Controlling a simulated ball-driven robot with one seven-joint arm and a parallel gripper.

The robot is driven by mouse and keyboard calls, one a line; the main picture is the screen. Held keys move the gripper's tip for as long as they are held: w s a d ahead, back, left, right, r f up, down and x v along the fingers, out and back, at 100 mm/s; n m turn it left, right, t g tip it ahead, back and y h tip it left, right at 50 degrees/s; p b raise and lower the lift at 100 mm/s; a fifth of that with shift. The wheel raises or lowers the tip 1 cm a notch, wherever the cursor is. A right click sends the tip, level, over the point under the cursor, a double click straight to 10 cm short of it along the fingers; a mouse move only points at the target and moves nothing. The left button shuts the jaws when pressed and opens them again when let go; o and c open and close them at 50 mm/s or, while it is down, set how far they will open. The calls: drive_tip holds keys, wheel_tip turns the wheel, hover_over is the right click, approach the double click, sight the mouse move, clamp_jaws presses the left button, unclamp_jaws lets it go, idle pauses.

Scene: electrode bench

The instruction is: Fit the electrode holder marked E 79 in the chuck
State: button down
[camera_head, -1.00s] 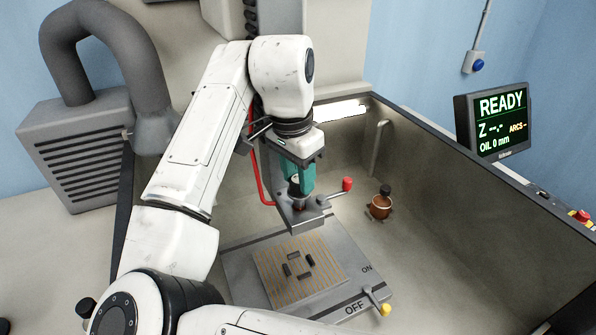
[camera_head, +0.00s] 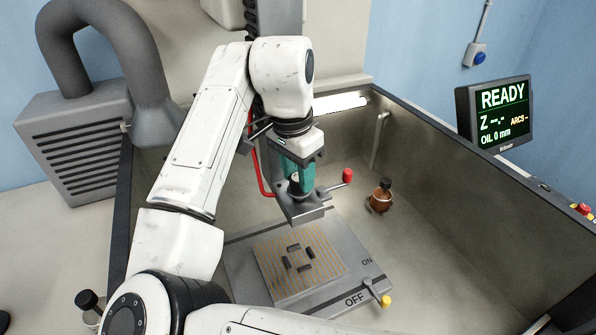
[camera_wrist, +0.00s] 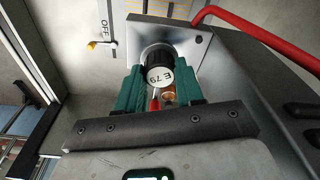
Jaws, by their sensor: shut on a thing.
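The electrode holder marked E 79 (camera_wrist: 160,76) shows in the wrist view, with a black ribbed part and a white label face. My gripper (camera_wrist: 158,92) has its teal fingers shut on it. A copper-coloured part shows just below the label. In the head view my gripper (camera_head: 299,182) is at the chuck (camera_head: 305,211), a grey metal block above the work table; its plate also shows in the wrist view (camera_wrist: 196,39). The fingers hide much of the holder, and I cannot tell whether it is seated. A lever with a red knob (camera_head: 347,175) sticks out at the chuck's right.
A slatted plate (camera_head: 325,278) with several dark blocks lies below, beside an OFF/ON lever with a yellow knob (camera_head: 385,301). A copper-brown piece with a black top (camera_head: 381,199) stands right of the chuck. The tank wall (camera_head: 470,190) bounds the right. The screen (camera_head: 500,112) reads READY.

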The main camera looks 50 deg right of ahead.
drive_tip(key=shift+f+b, duration=0.4)
drive_tip(key=shift+f, duration=0.5)
drive_tip(key=c, duration=0.6)
unclamp_jaws()
drive_tip(key=shift+c, duration=0.2)
drive_tip(key=shift+o, duration=0.3)
drive_tip(key=o, duration=0.5)
drive_tip(key=shift+r+p, duration=2.7)
drive_tip(key=shift+r, duration=0.3)
